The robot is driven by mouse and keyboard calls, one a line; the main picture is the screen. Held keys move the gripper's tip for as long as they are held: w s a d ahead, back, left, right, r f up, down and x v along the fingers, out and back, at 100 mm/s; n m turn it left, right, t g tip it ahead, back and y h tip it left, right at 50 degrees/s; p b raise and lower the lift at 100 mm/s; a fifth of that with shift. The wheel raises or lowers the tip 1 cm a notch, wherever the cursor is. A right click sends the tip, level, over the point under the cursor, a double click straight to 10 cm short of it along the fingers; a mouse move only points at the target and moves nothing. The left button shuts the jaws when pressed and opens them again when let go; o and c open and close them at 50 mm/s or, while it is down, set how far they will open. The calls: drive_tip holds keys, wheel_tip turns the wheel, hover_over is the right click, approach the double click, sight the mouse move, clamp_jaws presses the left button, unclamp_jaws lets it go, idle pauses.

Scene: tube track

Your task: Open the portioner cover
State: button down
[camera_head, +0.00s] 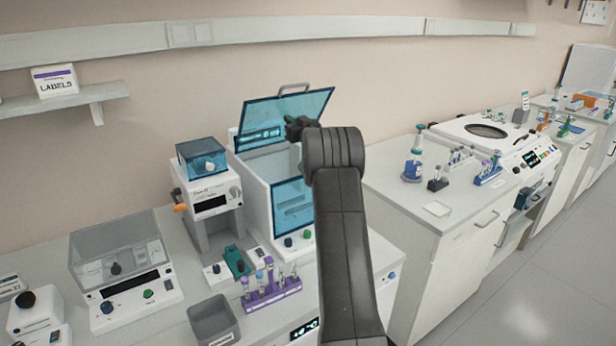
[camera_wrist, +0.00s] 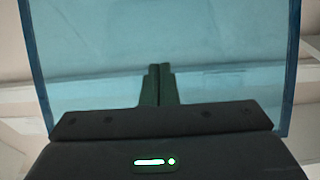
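A white machine with a blue see-through cover (camera_head: 310,103) stands in the middle of the bench in the head view; I take it for the portioner (camera_head: 258,192). The cover is raised and tilted up, with a grey handle (camera_head: 294,86) at its top edge. My gripper (camera_head: 297,128) is at the cover's lower right part, partly hidden by my wrist. In the wrist view the blue panel (camera_wrist: 90,55) fills the space ahead of my gripper (camera_wrist: 160,70). The two fingers are together with nothing visible between them. Whether they touch the cover I cannot tell.
A smaller blue-topped device (camera_head: 203,158) stands to the left, and a clear-lidded box (camera_head: 125,253) further left. A purple tube rack (camera_head: 272,294) and a grey bin (camera_head: 214,322) are in front. A second bench (camera_head: 430,205) lies right of my arm, across a gap.

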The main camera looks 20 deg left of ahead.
drive_tip(key=shift+f+p+x, duration=0.1)
drive_tip(key=shift+f+x, duration=0.1)
drive_tip(key=shift+x, duration=1.05)
drive_tip(key=shift+f+p+x, duration=0.15)
drive_tip(key=shift+f+x, duration=0.05)
drive_tip(key=shift+x, duration=1.05)
drive_tip(key=shift+f+p+x, duration=0.1)
drive_tip(key=shift+f+x, duration=0.1)
drive_tip(key=shift+x, duration=1)
drive_tip(key=shift+f, duration=0.1)
